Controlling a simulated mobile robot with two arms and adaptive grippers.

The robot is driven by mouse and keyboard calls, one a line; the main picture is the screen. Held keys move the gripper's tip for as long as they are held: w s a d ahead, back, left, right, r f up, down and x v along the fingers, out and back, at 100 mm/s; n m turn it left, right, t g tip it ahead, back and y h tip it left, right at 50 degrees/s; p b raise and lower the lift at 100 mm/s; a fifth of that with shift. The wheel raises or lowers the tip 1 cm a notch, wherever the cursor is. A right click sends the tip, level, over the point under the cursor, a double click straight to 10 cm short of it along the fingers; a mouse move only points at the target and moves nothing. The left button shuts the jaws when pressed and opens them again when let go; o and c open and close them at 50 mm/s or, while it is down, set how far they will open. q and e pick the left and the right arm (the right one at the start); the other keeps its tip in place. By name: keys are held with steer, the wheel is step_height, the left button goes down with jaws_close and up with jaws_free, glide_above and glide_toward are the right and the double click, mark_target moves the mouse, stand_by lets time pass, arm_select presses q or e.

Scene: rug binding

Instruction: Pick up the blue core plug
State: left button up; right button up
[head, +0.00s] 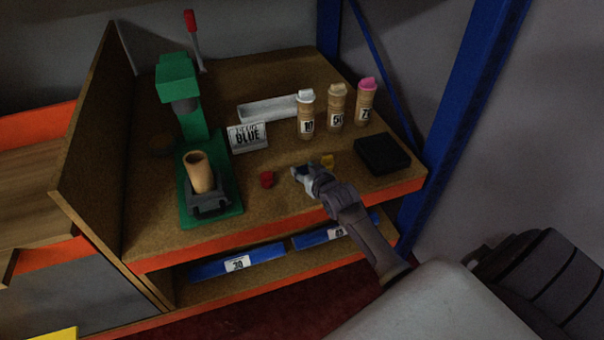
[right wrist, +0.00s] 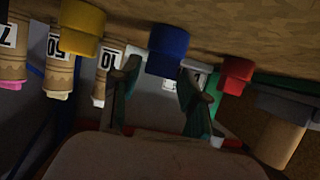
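The blue core plug (right wrist: 168,50) stands on the bench top. In the right wrist view, which is upside down, it lies just beyond my open fingers, in line with the gap between them. My right gripper (right wrist: 158,76) is open and empty. In the head view my right gripper (head: 305,174) is low over the bench and mostly hides the blue plug. A red plug (head: 267,179) stands to its left and a yellow plug (head: 327,161) to its right; the red plug (right wrist: 236,74) and yellow plug (right wrist: 81,27) also show in the wrist view. My left gripper is out of view.
A green press (head: 190,120) holding a tan tube (head: 199,172) stands at the left. A "BLUE" sign (head: 247,137), a white tray (head: 268,109) and numbered tubes (head: 336,107) stand behind the plugs. A black pad (head: 382,154) lies at the right.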

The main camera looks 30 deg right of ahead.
steer(key=c, duration=0.7)
